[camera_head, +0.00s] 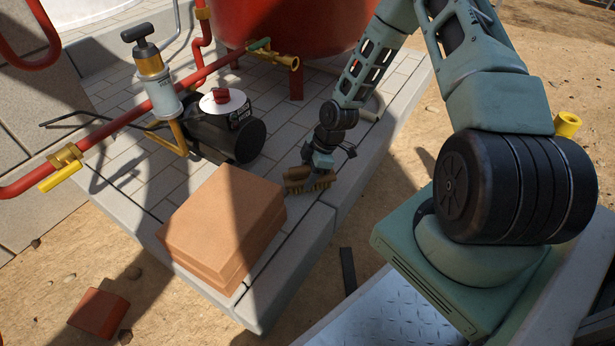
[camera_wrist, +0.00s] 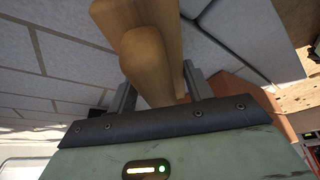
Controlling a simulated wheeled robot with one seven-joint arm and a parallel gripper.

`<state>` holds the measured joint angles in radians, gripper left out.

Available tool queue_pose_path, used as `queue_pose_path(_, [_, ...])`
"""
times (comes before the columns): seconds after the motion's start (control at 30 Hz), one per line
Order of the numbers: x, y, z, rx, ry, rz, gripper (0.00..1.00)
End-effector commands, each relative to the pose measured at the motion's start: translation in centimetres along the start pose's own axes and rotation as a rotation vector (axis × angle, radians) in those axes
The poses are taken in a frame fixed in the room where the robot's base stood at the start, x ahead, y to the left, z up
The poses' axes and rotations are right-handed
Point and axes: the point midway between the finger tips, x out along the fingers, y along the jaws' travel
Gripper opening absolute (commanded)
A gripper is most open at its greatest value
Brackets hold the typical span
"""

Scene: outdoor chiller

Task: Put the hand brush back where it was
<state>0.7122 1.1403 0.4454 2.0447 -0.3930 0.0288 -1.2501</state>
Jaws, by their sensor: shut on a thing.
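The hand brush (camera_head: 299,183) has a brown wooden body and tan bristles. In the head view it is at my gripper (camera_head: 321,165), low over the grey paved slab, just right of the brick stack. In the wrist view its wooden handle (camera_wrist: 152,60) runs between the two fingers of my gripper (camera_wrist: 157,88), which is shut on it. The bristles do not show in the wrist view. I cannot tell whether the brush touches the slab.
A stack of orange-brown blocks (camera_head: 222,225) stands on the slab (camera_head: 285,262) left of the brush. A black pump (camera_head: 230,130), red pipes (camera_head: 115,125) and a red tank (camera_head: 290,25) stand behind. A loose brick (camera_head: 98,313) lies on the sand. Paving between pump and brush is clear.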

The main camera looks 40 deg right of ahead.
Motion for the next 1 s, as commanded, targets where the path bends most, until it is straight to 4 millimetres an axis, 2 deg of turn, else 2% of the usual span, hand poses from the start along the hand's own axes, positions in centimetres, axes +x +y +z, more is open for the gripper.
queue_pose_path(0.27, [0.1,0.0,0.0,-0.001,0.0,0.0,0.29])
queue_pose_path(0.3, [0.1,0.0,0.0,-0.001,0.0,0.0,0.56])
queue_pose_path(0.37, [0.1,0.0,0.0,-0.001,0.0,0.0,0.72])
queue_pose_path(0.73, [-0.5,0.0,-0.1,0.0,0.0,0.001,0.72])
queue_pose_path(0.87, [-2.5,0.0,-0.2,0.001,0.0,0.001,0.72])
queue_pose_path(1.0, [-5.7,0.1,-0.3,0.001,0.0,0.002,0.72])
